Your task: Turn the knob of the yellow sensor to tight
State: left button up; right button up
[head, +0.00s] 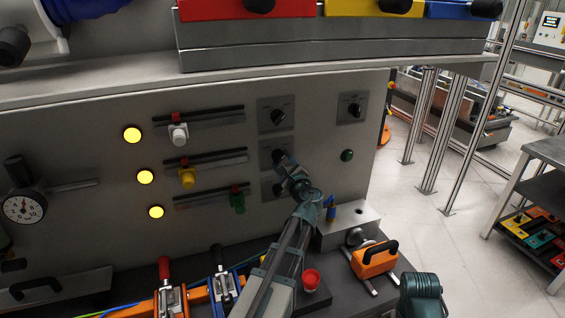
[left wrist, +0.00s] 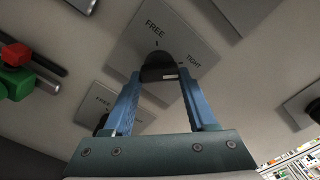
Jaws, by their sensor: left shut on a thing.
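The yellow sensor (head: 187,177) sits on the middle slotted rail of the grey panel, with a lit yellow lamp (head: 145,177) to its left. To its right is a column of black knobs on square plates. My left gripper (head: 283,162) is at the middle knob, partly hiding it. In the left wrist view the blue fingers are shut on this black knob (left wrist: 160,67). Its plate (left wrist: 190,40) reads FREE at the upper left and TIGHT at the right. A white mark shows on the knob's near side; its exact setting is unclear.
A white sensor (head: 179,134) and a green sensor (head: 237,202) sit on the rails above and below. Other knobs include the upper one (head: 278,117) and a right one (head: 352,110).

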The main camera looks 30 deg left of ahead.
pick_arm(q)
jog(key=o, duration=1.4)
jog(key=shift+c, duration=0.2)
jog(key=shift+s, duration=0.1)
jog(key=v, duration=1.3)
jog(key=shift+s+d, duration=0.2)
jog(key=shift+d, duration=0.2)
jog(key=shift+w+a, duration=0.1)
jog(key=x, duration=1.3)
jog(key=shift+w+a, duration=0.2)
jog(key=shift+a, duration=0.15)
